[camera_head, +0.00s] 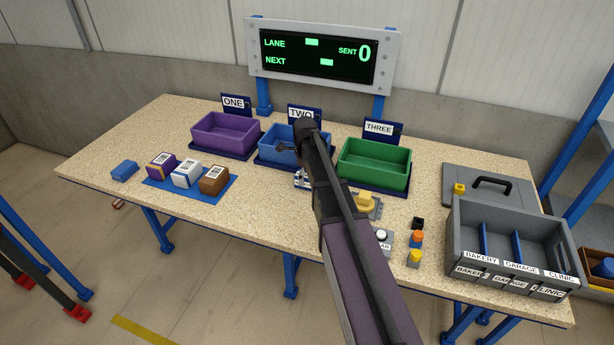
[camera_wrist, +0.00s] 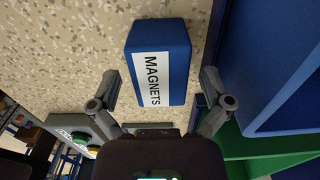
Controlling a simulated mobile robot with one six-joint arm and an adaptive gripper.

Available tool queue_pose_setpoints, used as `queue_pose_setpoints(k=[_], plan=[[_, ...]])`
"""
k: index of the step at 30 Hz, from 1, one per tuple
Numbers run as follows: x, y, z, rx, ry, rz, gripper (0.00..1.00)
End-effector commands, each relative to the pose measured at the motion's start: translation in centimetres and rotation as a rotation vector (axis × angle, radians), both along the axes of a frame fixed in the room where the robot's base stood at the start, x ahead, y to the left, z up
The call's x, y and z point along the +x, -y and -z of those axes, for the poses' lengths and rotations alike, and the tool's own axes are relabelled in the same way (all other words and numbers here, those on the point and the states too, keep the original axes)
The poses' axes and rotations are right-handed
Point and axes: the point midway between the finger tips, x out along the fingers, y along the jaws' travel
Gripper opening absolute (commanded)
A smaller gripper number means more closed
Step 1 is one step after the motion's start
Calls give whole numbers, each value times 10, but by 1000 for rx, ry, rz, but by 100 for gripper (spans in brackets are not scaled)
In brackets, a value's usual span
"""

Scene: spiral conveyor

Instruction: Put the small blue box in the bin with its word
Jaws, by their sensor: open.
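A small blue box (camera_wrist: 175,62) with a white label reading MAGNETS lies on the speckled table in the wrist view. My gripper (camera_wrist: 160,80) is open, with one finger on each side of the box's near part; I cannot tell whether they touch it. In the head view my arm hides most of this spot in front of the blue bin. Three bins stand at the back: purple (camera_head: 225,133) with sign ONE, blue (camera_head: 272,150) with sign TWO, green (camera_head: 375,165) with sign THREE. A grey crate (camera_head: 505,270) has compartments labelled BAKERY, GARAGE and CLINIC.
Another plain blue block (camera_head: 124,171) lies at the table's left. Purple, white and brown boxes stand on a blue mat (camera_head: 205,192). A button panel (camera_head: 383,240) and small coloured blocks (camera_head: 415,240) are right of my arm. A grey case lid (camera_head: 490,185) lies behind the crate.

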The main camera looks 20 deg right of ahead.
Motion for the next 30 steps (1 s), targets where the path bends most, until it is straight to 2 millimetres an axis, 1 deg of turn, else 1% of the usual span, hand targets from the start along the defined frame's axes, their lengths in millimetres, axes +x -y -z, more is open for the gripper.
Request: queue_pose_setpoints(k=[1,30], plan=[[0,0,-8,0,0,0,99],[0,1,-87,0,0,1,99]])
